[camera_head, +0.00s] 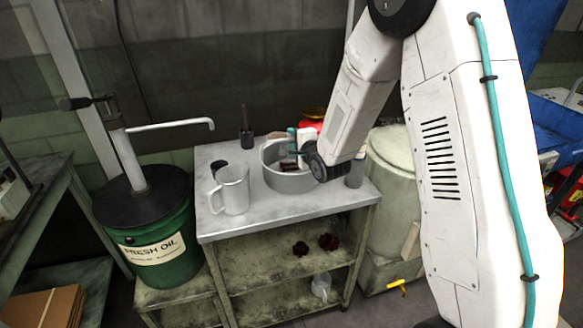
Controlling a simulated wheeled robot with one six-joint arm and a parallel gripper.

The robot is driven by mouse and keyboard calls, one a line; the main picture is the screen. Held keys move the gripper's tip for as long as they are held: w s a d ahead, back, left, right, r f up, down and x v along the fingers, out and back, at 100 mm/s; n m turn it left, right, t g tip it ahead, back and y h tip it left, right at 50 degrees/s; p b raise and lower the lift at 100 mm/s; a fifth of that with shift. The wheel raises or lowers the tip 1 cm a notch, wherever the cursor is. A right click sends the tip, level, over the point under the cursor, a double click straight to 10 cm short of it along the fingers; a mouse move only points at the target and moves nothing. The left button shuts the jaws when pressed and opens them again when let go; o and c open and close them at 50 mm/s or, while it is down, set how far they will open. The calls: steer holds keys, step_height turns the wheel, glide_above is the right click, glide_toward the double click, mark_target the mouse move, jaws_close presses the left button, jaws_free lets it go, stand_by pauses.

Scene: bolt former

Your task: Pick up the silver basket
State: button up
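The silver basket (289,182) is a round, shallow metal container with an arched handle. It stands upright on the grey table top, right of the metal jug. Something dark reddish shows inside it. My gripper (291,157) is at the basket, over its opening and near its handle, with the wrist coming in from the right. The fingertips are small and partly hidden, so I cannot tell whether they touch the basket or how far apart they are.
A metal jug (233,190) stands left of the basket on the table (325,200). A dark cup with a brush (246,138) and a red container (313,117) are behind. A green oil drum (160,250) with a pump stands left. A pale barrel (392,195) stands right.

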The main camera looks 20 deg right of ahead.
steer(key=x, duration=0.3)
steer(key=shift+w+a+f, duration=0.15)
steer(key=shift+w+f, duration=0.05)
steer(key=shift+w, duration=0.05)
jaws_close()
steer(key=shift+r, duration=0.15)
